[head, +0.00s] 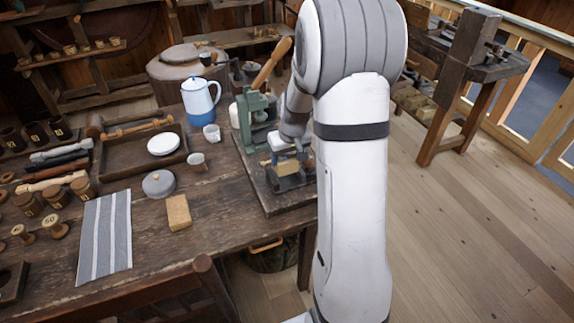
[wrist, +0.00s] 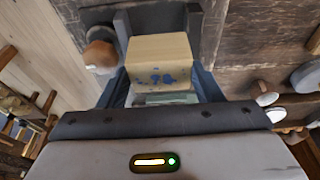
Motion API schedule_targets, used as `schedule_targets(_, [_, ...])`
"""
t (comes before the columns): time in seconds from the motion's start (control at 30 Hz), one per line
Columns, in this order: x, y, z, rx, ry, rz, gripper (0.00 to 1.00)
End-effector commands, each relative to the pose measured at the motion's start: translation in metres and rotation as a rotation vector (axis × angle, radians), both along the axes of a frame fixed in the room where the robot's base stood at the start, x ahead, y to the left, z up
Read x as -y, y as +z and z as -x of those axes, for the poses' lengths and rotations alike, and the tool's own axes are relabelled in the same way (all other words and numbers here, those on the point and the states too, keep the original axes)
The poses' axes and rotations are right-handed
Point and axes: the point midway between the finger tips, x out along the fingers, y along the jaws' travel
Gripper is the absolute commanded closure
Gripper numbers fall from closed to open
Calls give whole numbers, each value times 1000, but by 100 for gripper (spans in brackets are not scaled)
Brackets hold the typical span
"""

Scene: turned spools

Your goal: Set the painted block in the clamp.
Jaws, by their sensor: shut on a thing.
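The painted block, pale wood with blue paint spots (wrist: 158,60), is between my gripper's fingers (wrist: 160,92) in the wrist view. My gripper is shut on it. In the head view my gripper (head: 284,146) is over the dark clamp (head: 291,184) at the table's right end, and only a little of the block shows. In the wrist view, grey upright jaws of the clamp (wrist: 194,32) stand on both sides of the block's far end. A round wooden knob (wrist: 101,54) is at left. I cannot tell whether the block rests on the clamp's bed.
A green press (head: 249,120) with a wooden lever stands just behind the clamp. Floor is open at right.

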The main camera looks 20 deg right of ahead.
Motion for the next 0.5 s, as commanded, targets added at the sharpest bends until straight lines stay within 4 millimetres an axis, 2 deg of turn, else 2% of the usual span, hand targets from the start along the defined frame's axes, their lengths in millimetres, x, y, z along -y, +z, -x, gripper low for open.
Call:
schedule_targets(0.3, [1, -37, 1, -1, -3, 0, 69])
schedule_targets(0.5, [2, -37, 0, 1, -3, 1, 69])
